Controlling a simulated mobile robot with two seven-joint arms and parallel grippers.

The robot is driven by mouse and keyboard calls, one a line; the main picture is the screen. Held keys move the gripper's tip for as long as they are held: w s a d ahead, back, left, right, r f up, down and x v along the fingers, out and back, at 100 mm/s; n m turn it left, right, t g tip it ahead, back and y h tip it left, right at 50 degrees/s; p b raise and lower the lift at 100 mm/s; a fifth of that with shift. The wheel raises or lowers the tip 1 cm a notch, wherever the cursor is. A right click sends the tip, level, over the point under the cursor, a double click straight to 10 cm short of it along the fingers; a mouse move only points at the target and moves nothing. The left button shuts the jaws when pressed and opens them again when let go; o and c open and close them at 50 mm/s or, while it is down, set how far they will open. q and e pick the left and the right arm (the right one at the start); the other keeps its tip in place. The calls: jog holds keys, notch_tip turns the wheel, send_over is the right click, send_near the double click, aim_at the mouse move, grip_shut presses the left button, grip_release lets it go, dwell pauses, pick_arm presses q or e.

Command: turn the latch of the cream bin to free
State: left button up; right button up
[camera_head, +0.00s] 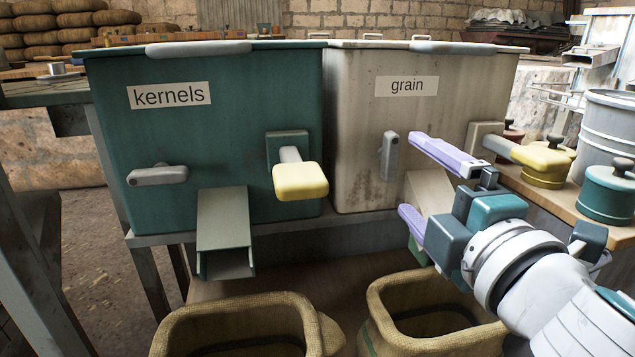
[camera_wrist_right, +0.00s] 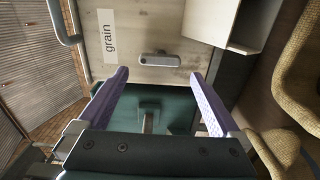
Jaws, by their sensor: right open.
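The cream bin (camera_head: 360,110) carries a label reading "grain" and stands right of the teal bin. Its grey latch (camera_head: 388,157) is on the front face and points up and down. The latch (camera_wrist_right: 160,58) also shows in the right wrist view, just beyond and between the fingertips. My right gripper (camera_head: 407,173) is open, its purple fingers spread one above the other, in front of the cream bin at the latch's right. No contact with the latch is visible. In the head view the gripper partly hides the cream bin's chute. My left gripper is not in view.
The teal "kernels" bin (camera_head: 250,90) has a horizontal grey latch (camera_head: 158,175), a yellow-handled lever (camera_head: 300,180) and a chute (camera_head: 223,232). Open sacks (camera_head: 182,330) stand below the bins. A lever bracket (camera_head: 481,136) is right of the cream latch; canisters (camera_head: 605,192) stand at far right.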

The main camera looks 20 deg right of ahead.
jog(key=shift+v, duration=2.05)
jog(key=shift+r, duration=0.1)
